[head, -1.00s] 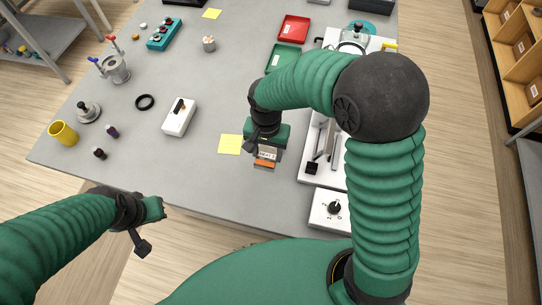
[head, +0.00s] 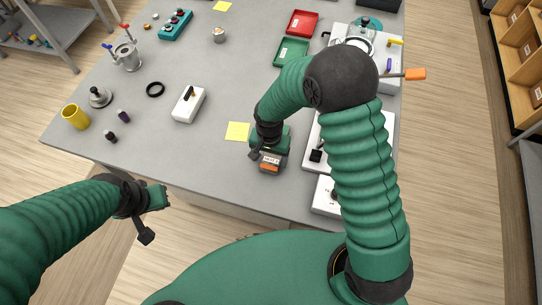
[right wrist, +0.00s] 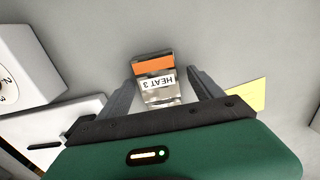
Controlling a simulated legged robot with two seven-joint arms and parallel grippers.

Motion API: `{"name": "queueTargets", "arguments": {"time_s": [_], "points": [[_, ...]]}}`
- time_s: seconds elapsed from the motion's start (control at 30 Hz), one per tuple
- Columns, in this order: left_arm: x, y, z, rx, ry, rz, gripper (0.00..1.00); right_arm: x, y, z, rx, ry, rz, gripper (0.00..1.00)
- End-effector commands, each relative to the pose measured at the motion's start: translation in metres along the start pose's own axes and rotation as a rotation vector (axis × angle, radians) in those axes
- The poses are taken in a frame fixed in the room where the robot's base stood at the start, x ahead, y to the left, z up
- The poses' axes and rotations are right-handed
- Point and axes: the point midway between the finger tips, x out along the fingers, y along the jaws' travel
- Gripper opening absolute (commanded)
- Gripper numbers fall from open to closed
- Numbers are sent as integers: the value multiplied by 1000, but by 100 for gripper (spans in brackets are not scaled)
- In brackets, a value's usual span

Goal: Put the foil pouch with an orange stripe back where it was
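The foil pouch with an orange stripe (head: 267,167) is at my right gripper (head: 269,152), near the front edge of the table. In the right wrist view the pouch (right wrist: 155,78) sits between the two fingers of the right gripper (right wrist: 163,78). Its orange stripe and a "HEAT 3" label show. The pouch moves along with this gripper, so I take the fingers to be shut on it, though finger contact is not clear. My left gripper (head: 156,197) is off the table's front edge at the left, holding nothing visible; its finger opening is unclear.
A yellow note (head: 237,131) lies just left of the right gripper. A white switch box (head: 188,104) is farther left. A white dial box (head: 325,197) and white equipment stand to the right. Green (head: 291,52) and red (head: 302,23) trays lie behind. Grey table between is clear.

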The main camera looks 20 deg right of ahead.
Motion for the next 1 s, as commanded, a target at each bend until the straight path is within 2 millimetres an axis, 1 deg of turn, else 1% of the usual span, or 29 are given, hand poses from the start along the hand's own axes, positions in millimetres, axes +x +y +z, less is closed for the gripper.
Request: {"name": "queueTargets", "arguments": {"time_s": [0.17,0.27,0.37,0.5,0.6,0.7,0.77,0.83,0.87,0.97,1.0], "points": [[0,0,0,-1,0,0,0,-2,1,0,-1,1,-2,76],[2,0,0,-1,0,0,0,-12,2,-2,-2,2,-5,76],[5,0,1,-1,0,0,0,-33,4,-3,0,3,-9,76],[9,0,2,-1,0,0,0,-71,4,-4,-1,3,-10,76],[11,0,3,-1,0,0,0,-94,3,-3,0,2,-8,76],[12,0,3,-1,0,0,0,-110,2,-2,-1,0,-5,76],[13,0,3,-1,0,0,0,-116,2,-1,-4,1,-5,76],[13,0,3,-1,0,0,0,-121,10,2,-41,12,-11,76],[13,0,3,-1,0,0,0,-122,18,4,-77,23,-18,76],[12,0,3,-1,0,0,0,-122,55,17,-260,87,-52,76],[12,0,3,-1,0,0,0,-121,71,23,-340,120,-64,76]]}}
